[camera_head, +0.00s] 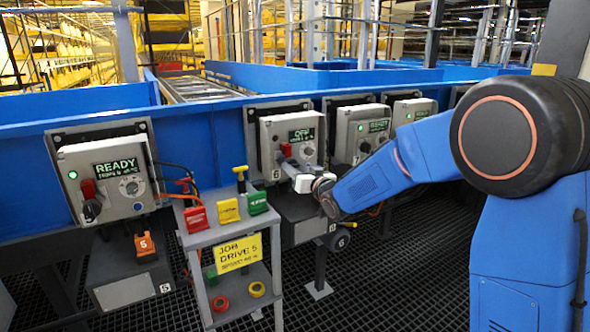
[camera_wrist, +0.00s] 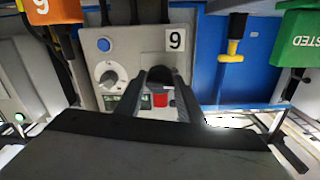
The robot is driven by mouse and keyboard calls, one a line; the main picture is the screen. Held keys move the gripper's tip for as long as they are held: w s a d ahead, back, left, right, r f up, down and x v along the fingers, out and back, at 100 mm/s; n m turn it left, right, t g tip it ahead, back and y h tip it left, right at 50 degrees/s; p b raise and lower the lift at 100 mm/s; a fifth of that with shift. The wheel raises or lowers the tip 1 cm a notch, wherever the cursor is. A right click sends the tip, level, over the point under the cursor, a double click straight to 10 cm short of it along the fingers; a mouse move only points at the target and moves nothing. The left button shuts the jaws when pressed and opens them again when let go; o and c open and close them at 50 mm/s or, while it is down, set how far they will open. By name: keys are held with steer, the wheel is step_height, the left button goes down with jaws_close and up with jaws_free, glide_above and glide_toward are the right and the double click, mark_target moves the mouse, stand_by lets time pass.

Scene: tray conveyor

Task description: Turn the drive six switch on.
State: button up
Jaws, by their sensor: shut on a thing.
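My gripper (camera_head: 290,168) reaches the lower left of this panel and covers the lower part of the switch. The wrist view is upside down, so the box's 6 label (camera_wrist: 175,40) looks like a 9. There my gripper (camera_wrist: 163,76) is shut on the dark switch handle, with the red part (camera_wrist: 160,100) between the fingers. The handle's exact angle is partly hidden.
A grey stand (camera_head: 196,240) with red, yellow and green tags and a JOB DRIVE 5 sign stands left of my gripper. The drive five box (camera_head: 112,172) reads READY. Another READY box (camera_head: 365,128) is close on the right. A round dial (camera_wrist: 109,76) sits beside the switch.

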steer(key=shift+r+m, duration=0.15)
steer(key=shift+m, duration=7.75)
steer(key=o, duration=1.1)
steer(key=shift+c, duration=0.2)
steer(key=shift+s, duration=0.1)
steer(key=v, duration=1.7)
steer(key=shift+s+d, duration=0.15)
steer(key=shift+d, duration=0.05)
